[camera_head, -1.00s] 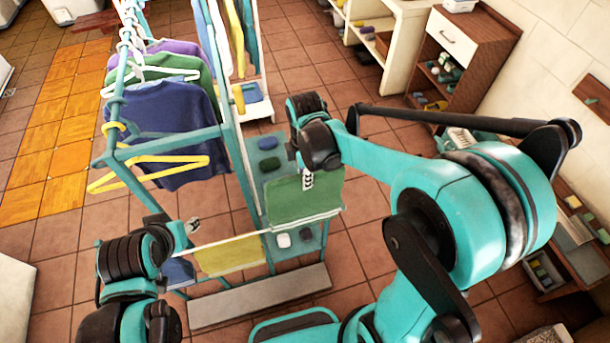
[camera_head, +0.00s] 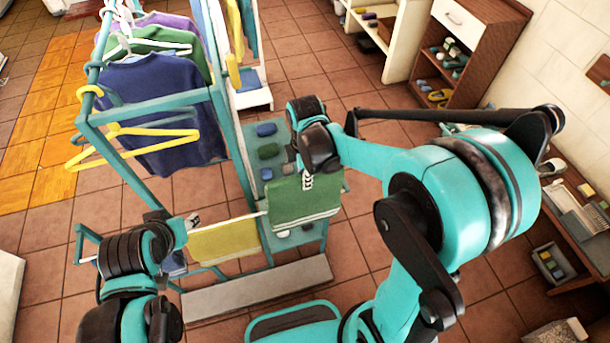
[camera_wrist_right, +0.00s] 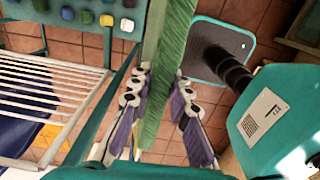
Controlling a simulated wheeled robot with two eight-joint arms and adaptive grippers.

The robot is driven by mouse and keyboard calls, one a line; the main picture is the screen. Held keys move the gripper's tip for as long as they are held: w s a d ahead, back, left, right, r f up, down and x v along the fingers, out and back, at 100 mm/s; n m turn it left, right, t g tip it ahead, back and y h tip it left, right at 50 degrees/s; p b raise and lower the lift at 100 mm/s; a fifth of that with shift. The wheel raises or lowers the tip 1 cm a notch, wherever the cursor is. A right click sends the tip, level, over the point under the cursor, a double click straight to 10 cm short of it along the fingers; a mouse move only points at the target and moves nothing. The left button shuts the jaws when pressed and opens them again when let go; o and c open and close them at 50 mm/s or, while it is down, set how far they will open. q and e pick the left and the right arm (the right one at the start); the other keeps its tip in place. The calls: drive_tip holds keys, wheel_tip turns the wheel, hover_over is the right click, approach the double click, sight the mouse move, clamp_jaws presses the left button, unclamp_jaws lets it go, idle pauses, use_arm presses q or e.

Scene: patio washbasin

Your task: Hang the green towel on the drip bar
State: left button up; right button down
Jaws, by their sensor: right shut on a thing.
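The green towel (camera_head: 302,205), with white stripes near its lower hem, hangs from my right gripper (camera_head: 307,181) in the head view. In the right wrist view, the jaws (camera_wrist_right: 158,103) are shut on the green towel (camera_wrist_right: 166,70), which runs between their purple pads. A thin white bar (camera_head: 262,213) at the rack's front carries a yellow towel (camera_head: 222,241). The green towel hangs beside the yellow towel, at the bar's right end; I cannot tell whether it touches the bar. My left gripper (camera_head: 192,219) is near the bar's left end, its jaws too small to read.
A teal rack (camera_head: 150,110) holds shirts on hangers; an empty yellow hanger (camera_head: 130,150) juts out in front. A teal shelf (camera_head: 278,135) with several coloured blocks stands behind the green towel. White rods (camera_wrist_right: 45,95) lie left of the right jaws. Tiled floor (camera_head: 385,130) is open behind my right arm.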

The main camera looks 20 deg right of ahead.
wheel_tip(320, 180, down, 14)
drive_tip(key=b, duration=1.1)
drive_tip(key=shift+f, duration=0.15)
drive_tip(key=c, duration=1.3)
unclamp_jaws()
drive_tip(key=shift+c, duration=0.2)
wheel_tip(320, 180, up, 9)
drive_tip(key=p, duration=0.6)
drive_tip(key=shift+p, duration=0.4)
